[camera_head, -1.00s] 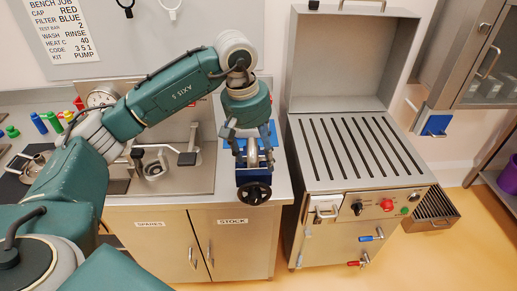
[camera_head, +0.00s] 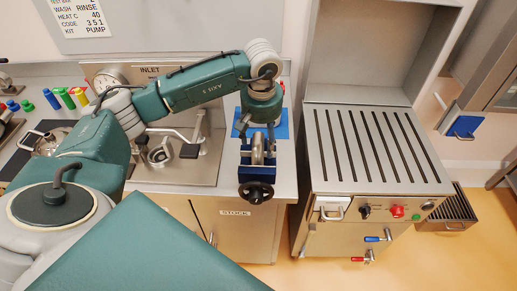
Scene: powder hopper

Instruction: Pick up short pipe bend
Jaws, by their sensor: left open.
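A blue vise (camera_head: 245,172) with a black handwheel (camera_head: 256,192) stands at the front edge of the steel counter, in the middle of the view. A silver metal piece (camera_head: 257,150), which looks like the short pipe bend, stands upright in the vise. My left gripper (camera_head: 257,146) points down over the vise. It is open, with one finger on each side of the silver piece. I cannot tell whether the fingers touch it. The piece's lower part is hidden by the vise. My right gripper is not in view.
A blue mat (camera_head: 281,130) lies behind the vise. A sink with a clamp fitting (camera_head: 160,153) is to the left, beside several coloured caps. A slotted steel hopper bench (camera_head: 375,150) with an open lid stands to the right. Floor shows at the lower right.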

